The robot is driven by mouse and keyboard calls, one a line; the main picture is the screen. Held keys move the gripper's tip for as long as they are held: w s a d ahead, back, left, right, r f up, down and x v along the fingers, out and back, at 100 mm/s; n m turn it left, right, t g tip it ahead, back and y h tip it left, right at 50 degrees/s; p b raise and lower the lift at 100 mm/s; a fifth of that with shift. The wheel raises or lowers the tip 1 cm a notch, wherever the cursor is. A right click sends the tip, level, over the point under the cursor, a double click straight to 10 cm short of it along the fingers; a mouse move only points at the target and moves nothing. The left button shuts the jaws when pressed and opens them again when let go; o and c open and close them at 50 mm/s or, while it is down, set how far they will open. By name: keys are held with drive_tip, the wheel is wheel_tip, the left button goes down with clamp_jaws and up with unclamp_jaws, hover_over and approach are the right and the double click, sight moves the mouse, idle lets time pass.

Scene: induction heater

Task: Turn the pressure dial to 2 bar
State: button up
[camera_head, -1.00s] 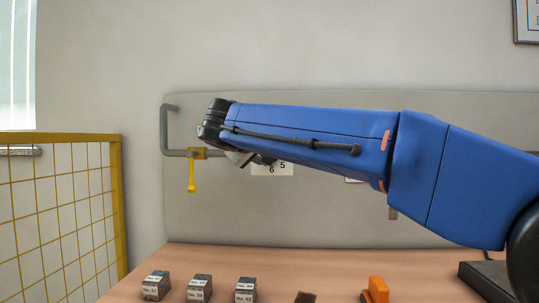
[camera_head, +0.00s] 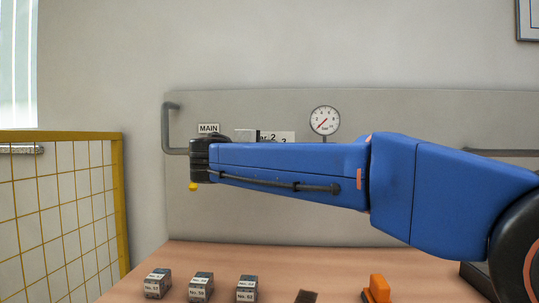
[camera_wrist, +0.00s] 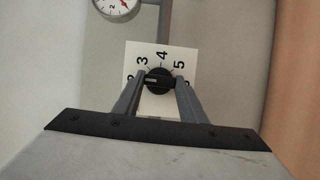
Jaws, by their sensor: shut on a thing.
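The pressure dial is a black round knob (camera_wrist: 158,81) on a white scale plate (camera_wrist: 134,52), seen in the wrist view. The numbers 3, 4 and 5 show around it; another number at the left is partly hidden by a finger. A light mark on the knob faces left, toward that partly hidden number. My gripper (camera_wrist: 160,79) is shut on the knob, one finger on each side. In the head view my blue arm hides the knob and fingers; part of the scale plate (camera_head: 283,137) with 2 and 3 shows above it.
A round gauge (camera_head: 325,120) with a red needle stands above my arm. A MAIN label (camera_head: 208,128) and a grey pipe (camera_head: 168,130) are at the left, with a yellow handle (camera_head: 193,187) mostly hidden. Labelled blocks (camera_head: 200,287) and an orange object (camera_head: 377,289) are on the table.

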drive_tip(key=shift+n, duration=0.3)
drive_tip(key=o, duration=1.1)
drive_tip(key=shift+c, duration=0.2)
drive_tip(key=v, duration=1.7)
drive_tip(key=shift+s+a+f, duration=0.2)
drive_tip(key=shift+f, duration=0.1)
